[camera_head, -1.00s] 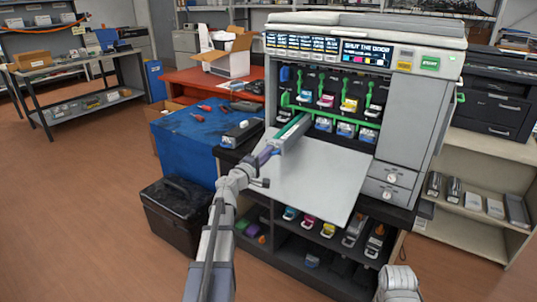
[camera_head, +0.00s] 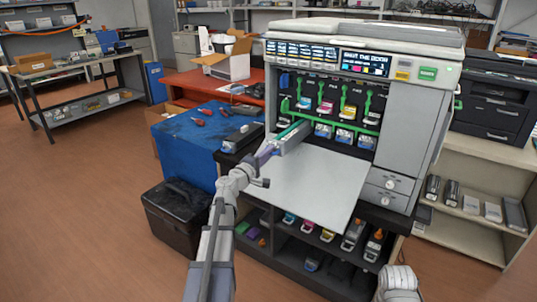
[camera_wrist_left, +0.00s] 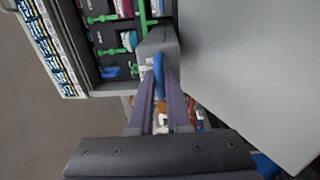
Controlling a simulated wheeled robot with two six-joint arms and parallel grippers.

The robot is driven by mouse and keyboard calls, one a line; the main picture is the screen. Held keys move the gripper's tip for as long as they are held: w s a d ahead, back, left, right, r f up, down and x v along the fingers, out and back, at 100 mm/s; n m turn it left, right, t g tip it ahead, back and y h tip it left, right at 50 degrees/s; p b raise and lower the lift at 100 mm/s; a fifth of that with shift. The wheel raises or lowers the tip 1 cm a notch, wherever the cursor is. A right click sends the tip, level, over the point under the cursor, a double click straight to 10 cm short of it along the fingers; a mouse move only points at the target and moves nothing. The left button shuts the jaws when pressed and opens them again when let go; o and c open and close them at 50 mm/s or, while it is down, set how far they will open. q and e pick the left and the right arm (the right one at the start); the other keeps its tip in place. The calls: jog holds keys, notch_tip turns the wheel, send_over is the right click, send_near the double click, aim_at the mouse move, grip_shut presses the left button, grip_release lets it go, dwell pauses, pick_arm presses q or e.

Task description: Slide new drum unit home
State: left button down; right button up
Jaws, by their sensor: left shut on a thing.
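The new drum unit (camera_head: 292,136) is a long grey box with a green-teal strip. Its far end is inside the lower left bay of the printer (camera_head: 400,125) and its near end sticks out over the open door flap (camera_head: 305,185). My left gripper (camera_head: 264,153) is shut on the near end of the drum unit. In the left wrist view, the fingers (camera_wrist_left: 160,85) close around a blue handle on the grey drum unit (camera_wrist_left: 158,45). Several other drum units with blue tabs (camera_head: 345,135) sit in the bays to the right. My right gripper is not seen; only part of that arm shows at the bottom.
Green latches and coloured toner cartridges (camera_head: 348,108) sit above the drum bays. Below the flap, a shelf (camera_head: 320,250) holds several cartridges. A black case (camera_head: 180,212) stands on the floor.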

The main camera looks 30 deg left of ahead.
pick_arm(q)
jog(key=shift+w+r, duration=0.1)
jog(key=shift+r, duration=0.05)
jog(key=shift+w+d, duration=0.3)
jog(key=shift+w, duration=3.15)
jog(key=shift+w+d, duration=0.25)
jog(key=shift+w, duration=3.2)
jog(key=shift+w+d, duration=0.3)
jog(key=shift+w, duration=3.15)
jog(key=shift+c, duration=2)
grip_release()
jog(key=shift+s, duration=0.1)
jog(key=shift+s, duration=0.1)
jog(key=shift+s+a+f, duration=0.1)
jog(key=shift+s+a, duration=0.05)
jog(key=shift+s, duration=1.55)
jog(key=shift+s+a+f, duration=0.1)
jog(key=shift+s+a, duration=0.05)
jog(key=shift+s, duration=1.55)
